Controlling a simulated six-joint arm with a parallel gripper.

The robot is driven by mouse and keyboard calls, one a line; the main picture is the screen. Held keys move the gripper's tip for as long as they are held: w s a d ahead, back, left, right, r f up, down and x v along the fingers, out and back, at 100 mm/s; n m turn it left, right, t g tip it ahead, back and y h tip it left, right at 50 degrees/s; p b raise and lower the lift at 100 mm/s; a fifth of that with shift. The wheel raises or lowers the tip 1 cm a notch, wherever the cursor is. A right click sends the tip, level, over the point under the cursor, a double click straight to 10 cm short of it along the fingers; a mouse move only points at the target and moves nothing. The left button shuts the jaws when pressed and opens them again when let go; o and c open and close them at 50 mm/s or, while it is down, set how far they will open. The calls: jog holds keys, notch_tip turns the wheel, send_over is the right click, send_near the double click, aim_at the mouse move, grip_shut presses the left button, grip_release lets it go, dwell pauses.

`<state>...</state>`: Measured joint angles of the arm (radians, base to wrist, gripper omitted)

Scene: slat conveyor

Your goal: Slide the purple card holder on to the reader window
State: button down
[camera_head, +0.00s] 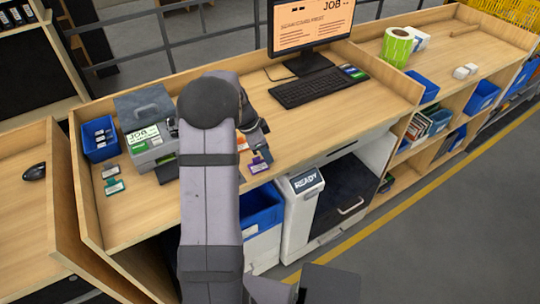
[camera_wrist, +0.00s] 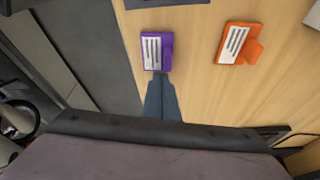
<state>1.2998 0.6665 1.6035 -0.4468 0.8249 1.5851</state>
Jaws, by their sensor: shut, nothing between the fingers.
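The purple card holder (camera_head: 259,167) lies flat near the front edge of the bench. In the wrist view the purple holder (camera_wrist: 166,50) shows its white label with dark bars. My gripper (camera_head: 266,157) is low over the bench, beside the holder. In the wrist view my gripper (camera_wrist: 160,77) is shut and empty, its fingertips at the holder's lower edge; I cannot tell whether they touch. A dark flat panel (camera_wrist: 165,3) beyond the holder is cut off by the top of the wrist view; it may be the reader window. My arm hides part of the bench.
An orange card holder (camera_wrist: 240,43) lies right of the purple one in the wrist view. A grey label machine (camera_head: 150,145), a blue bin (camera_head: 100,141) and a teal holder (camera_head: 114,187) stand left. A keyboard (camera_head: 305,88) lies behind right. The bench's front edge drops off close by.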

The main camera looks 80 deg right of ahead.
jog(key=w+a+b, duration=0.1)
jog(key=w+a, duration=0.1)
jog(key=w, duration=0.1)
jog(key=w+a+b, duration=0.2)
jog(key=w, duration=0.1)
jog(key=w+a+b, duration=0.2)
jog(key=w, duration=0.1)
jog(key=shift+w+f, duration=0.1)
jog(key=shift+w, duration=0.25)
jog(key=shift+s, duration=0.1)
jog(key=shift+s+d, duration=0.3)
jog(key=shift+s, duration=0.15)
jog(key=shift+s+d, duration=0.35)
jog(key=shift+s, duration=0.2)
jog(key=shift+s+d, duration=0.3)
jog(key=shift+s, duration=0.25)
jog(key=b+v, duration=0.2)
jog(key=v, duration=0.8)
jog(key=shift+b, duration=0.3)
